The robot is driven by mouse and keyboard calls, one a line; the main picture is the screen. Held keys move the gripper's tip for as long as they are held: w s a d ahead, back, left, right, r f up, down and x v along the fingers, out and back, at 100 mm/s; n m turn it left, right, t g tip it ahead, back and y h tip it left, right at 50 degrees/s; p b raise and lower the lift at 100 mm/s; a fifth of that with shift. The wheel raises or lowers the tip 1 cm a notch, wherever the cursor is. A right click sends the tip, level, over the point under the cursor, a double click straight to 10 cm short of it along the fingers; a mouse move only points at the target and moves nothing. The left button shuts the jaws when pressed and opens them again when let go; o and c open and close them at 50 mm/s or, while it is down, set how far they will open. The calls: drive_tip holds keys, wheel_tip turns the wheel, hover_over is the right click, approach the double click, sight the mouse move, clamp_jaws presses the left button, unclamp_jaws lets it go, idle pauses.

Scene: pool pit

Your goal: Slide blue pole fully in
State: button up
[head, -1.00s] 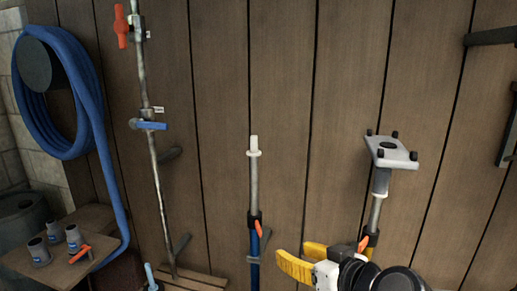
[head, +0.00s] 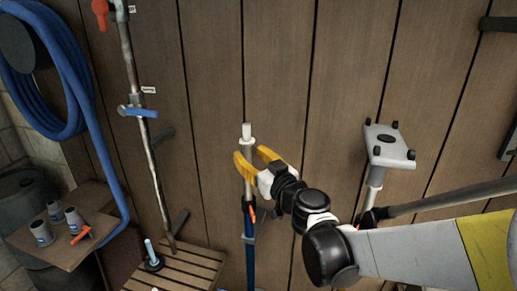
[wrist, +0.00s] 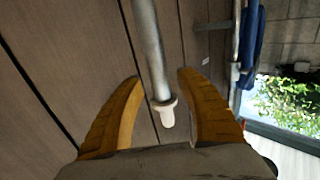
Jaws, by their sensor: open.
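The blue pole stands upright against the plank wall. Its lower blue tube (head: 250,262) has a black collar with an orange lever (head: 253,215). A silver inner tube (head: 247,188) sticks out above the collar and ends in a white tip (head: 247,131). My gripper (head: 250,154), with yellow fingers, is open at the upper part of the silver tube. In the wrist view, the silver tube (wrist: 148,40) and white tip (wrist: 166,112) appear between the spread fingers (wrist: 160,77). I see gaps on both sides and cannot tell any contact.
A second pole with a grey plate top (head: 388,146) stands at right, partly behind my arm. A tall rod with a blue lever (head: 138,111) stands left, by a slatted wooden bench (head: 180,268). A blue hose (head: 75,105) hangs at far left above a small shelf with grey cups (head: 57,214).

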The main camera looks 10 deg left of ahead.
drive_tip(key=shift+x, duration=1)
clamp_jaws()
wheel_tip(320, 180, down, 8)
drive_tip(key=b, duration=0.6)
drive_tip(key=shift+f, duration=0.1)
unclamp_jaws()
drive_tip(key=shift+s+d, duration=0.1)
